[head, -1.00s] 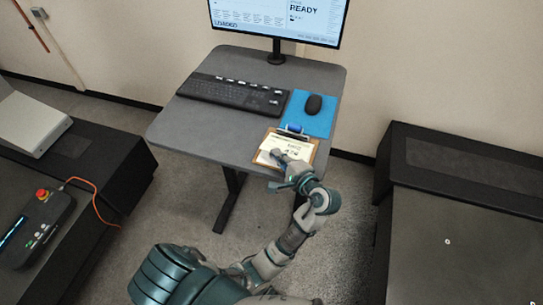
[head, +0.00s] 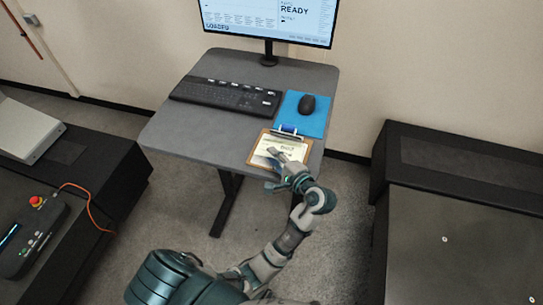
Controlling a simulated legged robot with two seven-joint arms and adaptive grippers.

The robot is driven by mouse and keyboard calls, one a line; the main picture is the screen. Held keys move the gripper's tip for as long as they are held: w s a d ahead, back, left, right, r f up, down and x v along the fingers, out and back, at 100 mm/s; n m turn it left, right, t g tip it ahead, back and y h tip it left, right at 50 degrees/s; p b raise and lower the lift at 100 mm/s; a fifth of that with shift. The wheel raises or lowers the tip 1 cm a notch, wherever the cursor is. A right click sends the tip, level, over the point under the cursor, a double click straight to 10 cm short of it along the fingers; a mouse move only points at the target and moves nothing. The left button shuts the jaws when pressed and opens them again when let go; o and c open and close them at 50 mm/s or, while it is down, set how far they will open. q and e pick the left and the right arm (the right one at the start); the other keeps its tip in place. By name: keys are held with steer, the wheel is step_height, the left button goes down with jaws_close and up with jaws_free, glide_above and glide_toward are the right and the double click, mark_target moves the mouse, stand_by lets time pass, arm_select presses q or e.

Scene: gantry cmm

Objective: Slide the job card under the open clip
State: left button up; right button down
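A brown clipboard (head: 308,152) lies at the front right of the grey desk. Its clip (head: 287,129), with a blue part, is at the far edge; how wide it stands open is too small to tell. A pale cream job card (head: 292,151) with dark print lies over the clipboard, its far edge close to the clip. Whether that edge is under the clip cannot be told.
A blue mat (head: 313,122) with a black mouse (head: 307,104) lies just beyond the clip. A black keyboard (head: 225,95) is to the left, and a monitor (head: 268,20) stands behind. The desk (head: 190,138) is bare left of the clipboard.

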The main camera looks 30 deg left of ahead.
arm_select(q)
steer(key=shift+d, duration=0.15)
steer(key=shift+a, duration=0.2)
steer(key=shift+o, duration=0.5)
steer(key=shift+a, duration=0.5)
steer(key=o, duration=0.5)
steer(key=shift+a+f, duration=0.15)
steer(key=shift+a, duration=0.05)
steer(key=shift+s+d, duration=0.1)
steer(key=shift+d, duration=0.3)
steer(key=v, duration=0.6)
steer(key=shift+d, duration=0.2)
steer(key=shift+s+d, duration=0.15)
steer(key=shift+s, duration=0.05)
arm_select(e)
steer(key=shift+a, duration=0.1)
